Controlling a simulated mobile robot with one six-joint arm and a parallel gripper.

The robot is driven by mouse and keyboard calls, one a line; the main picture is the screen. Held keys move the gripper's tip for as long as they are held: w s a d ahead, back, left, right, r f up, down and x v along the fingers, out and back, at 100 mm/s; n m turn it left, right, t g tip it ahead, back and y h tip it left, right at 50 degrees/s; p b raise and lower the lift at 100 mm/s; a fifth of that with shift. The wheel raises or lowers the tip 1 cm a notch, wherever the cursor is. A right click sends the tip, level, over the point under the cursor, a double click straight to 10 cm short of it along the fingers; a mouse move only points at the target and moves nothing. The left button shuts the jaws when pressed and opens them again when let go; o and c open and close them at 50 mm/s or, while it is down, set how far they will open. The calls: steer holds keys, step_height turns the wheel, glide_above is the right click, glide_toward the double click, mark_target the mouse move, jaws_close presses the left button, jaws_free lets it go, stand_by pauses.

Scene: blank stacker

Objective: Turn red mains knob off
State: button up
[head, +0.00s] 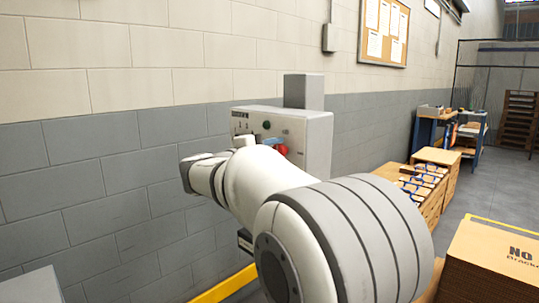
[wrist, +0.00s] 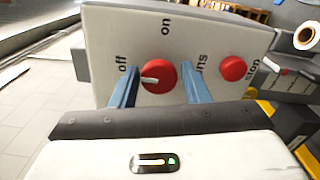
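The red mains knob (wrist: 159,77) is on a pale panel (wrist: 208,28) in the wrist view. "On" is printed above it and "off" to its left. Its white mark lies left of the knob's centre, towards the "off" side. My gripper (wrist: 159,84) is open, with one blue-grey finger on each side of the knob. Narrow gaps seem to show between the fingers and the knob; contact is hard to judge.
A red stop button (wrist: 232,68) sits right of the knob, close to the right finger. In the head view, wooden crates (head: 432,157) and a blue workbench (head: 427,128) stand to the right. A cardboard box (head: 490,262) is at lower right.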

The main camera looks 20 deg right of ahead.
steer(key=o, duration=0.3)
steer(key=shift+a, duration=0.15)
steer(key=v, duration=0.7)
steer(key=shift+a, duration=0.3)
steer(key=shift+s+p, duration=0.1)
steer(key=shift+p, duration=0.2)
steer(key=s+f+m+g+y+p, duration=0.1)
steer(key=s+f+g+y+p, duration=0.1)
steer(key=s+f+y+p, duration=0.3)
steer(key=s+f+m+g+y+p, duration=0.1)
steer(key=s+f+y+p, duration=0.15)
steer(key=s+p, duration=0.35)
steer(key=s+a+f+m+y+p, duration=0.3)
steer(key=s+a+y+p, duration=0.4)
steer(key=s, duration=0.5)
steer(key=shift+a+m+y, duration=0.7)
steer(key=shift+a+y, duration=0.35)
steer(key=shift+y, duration=0.2)
